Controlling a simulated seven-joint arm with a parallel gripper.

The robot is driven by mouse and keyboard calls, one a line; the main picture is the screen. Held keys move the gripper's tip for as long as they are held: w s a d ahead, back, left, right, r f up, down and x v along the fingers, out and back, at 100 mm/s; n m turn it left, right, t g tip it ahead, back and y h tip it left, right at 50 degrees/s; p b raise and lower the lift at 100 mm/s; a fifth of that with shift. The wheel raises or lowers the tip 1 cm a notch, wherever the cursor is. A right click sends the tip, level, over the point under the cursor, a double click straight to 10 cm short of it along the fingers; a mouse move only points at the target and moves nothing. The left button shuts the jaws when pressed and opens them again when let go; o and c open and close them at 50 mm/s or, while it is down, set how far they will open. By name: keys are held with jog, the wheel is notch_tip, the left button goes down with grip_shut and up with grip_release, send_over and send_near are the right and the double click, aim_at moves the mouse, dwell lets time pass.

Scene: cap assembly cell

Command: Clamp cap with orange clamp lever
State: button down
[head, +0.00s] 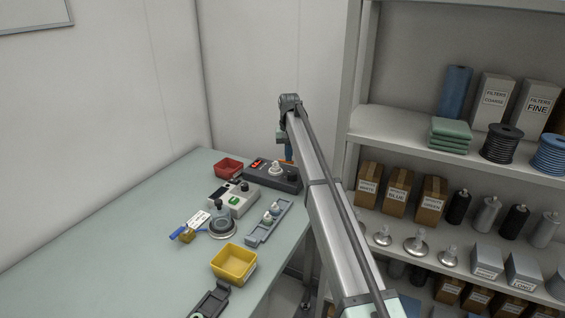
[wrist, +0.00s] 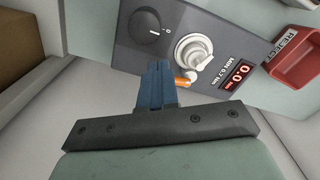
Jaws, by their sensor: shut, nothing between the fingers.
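The orange clamp lever (wrist: 183,81) shows in the wrist view as a short orange tip beside the white round cap fixture (wrist: 193,52) on the dark grey torque tester (wrist: 140,50). My gripper (wrist: 159,68) has blue fingers, shut together and empty, just left of the lever. Whether a fingertip touches the lever I cannot tell. In the head view the tester (head: 262,178) stands at the back right of the bench with a white piece (head: 275,169) on top. My gripper (head: 288,151) shows there beside it, partly behind my arm.
The red reject bin (wrist: 297,62) stands beside the tester; its display (wrist: 237,73) reads 0.0. Shelves (head: 440,145) stand at right.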

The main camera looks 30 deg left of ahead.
aim_at(292, 163)
jog(key=shift+f, duration=0.2)
jog(key=shift+f, duration=2.1)
jog(key=shift+w, duration=0.15)
jog(key=shift+w+d, duration=0.2)
jog(key=shift+w, duration=0.85)
